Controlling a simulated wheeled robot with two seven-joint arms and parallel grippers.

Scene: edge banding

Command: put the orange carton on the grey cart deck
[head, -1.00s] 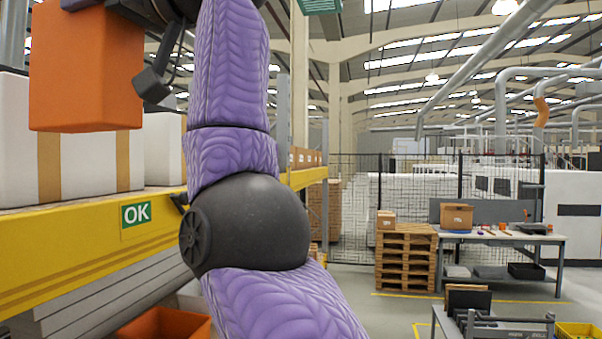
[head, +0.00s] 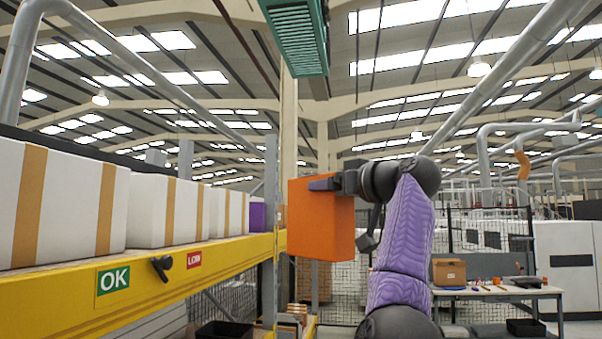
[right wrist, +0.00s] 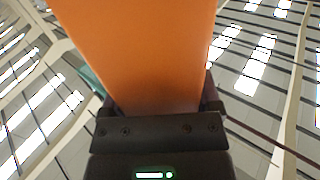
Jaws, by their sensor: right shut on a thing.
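The orange carton (head: 318,222) is held up in the air near the middle of the head view, right of the yellow shelf. My right gripper (head: 326,184) is shut on its upper part, with the arm reaching in from the right. In the right wrist view the carton (right wrist: 140,45) fills the top middle, between the two dark fingers of the gripper (right wrist: 158,103). I cannot make out the grey cart deck in the current views. My left gripper is not in view.
A workbench (head: 500,291) with a brown box (head: 449,272) stands at the right.

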